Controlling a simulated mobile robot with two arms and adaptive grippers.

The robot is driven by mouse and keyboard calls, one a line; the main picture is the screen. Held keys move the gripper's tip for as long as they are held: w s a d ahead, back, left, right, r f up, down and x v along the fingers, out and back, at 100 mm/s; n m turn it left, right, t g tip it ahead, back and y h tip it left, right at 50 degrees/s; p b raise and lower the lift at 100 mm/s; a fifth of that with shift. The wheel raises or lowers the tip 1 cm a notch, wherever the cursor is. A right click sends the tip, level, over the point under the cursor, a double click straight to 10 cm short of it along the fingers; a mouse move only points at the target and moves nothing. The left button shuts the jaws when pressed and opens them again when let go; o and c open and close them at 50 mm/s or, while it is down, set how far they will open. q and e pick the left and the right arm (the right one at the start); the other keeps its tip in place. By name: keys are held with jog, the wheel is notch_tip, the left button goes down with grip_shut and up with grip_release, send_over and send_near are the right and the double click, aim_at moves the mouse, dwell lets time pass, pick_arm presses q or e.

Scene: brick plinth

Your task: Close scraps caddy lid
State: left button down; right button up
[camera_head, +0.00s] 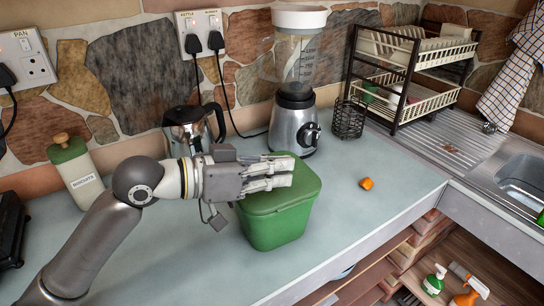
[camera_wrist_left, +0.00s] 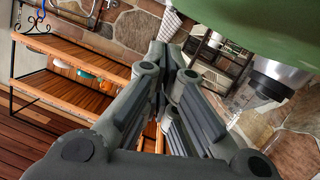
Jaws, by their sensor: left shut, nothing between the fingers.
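The green scraps caddy (camera_head: 275,225) stands on the grey worktop. Its green lid (camera_head: 300,193) lies across the top, and I see no clear gap along the front rim. My left gripper (camera_head: 288,172) is shut and empty, over the far left part of the lid, and covers some of it. Whether the fingers touch the lid I cannot tell. In the left wrist view the shut fingers (camera_wrist_left: 178,58) point away, with a green surface of the caddy (camera_wrist_left: 260,22) close by at the upper right. My right gripper is not in view.
A blender (camera_head: 294,125) and a kettle (camera_head: 188,130) stand behind the caddy. A biscuits jar (camera_head: 78,170) is at the left. A small orange piece (camera_head: 366,183) lies to the right on clear worktop. A dish rack (camera_head: 410,75) and sink (camera_head: 520,175) are farther right.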

aim_at(282, 207)
pick_arm(q)
jog(key=f, duration=0.1)
jog(key=f+m, duration=0.1)
jog(key=s+b, duration=0.1)
jog(key=shift+d+f+m+t, duration=0.3)
jog(key=shift+f+t, duration=0.1)
jog(key=shift+s+d+f+m+b, duration=0.1)
jog(key=shift+s+f+m+b, duration=0.1)
jog(key=shift+f+m+b, duration=0.25)
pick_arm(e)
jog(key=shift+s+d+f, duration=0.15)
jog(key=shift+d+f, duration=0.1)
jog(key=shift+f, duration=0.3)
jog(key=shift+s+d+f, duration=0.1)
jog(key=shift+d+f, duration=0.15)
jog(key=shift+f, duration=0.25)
pick_arm(q)
jog(key=shift+f, duration=0.15)
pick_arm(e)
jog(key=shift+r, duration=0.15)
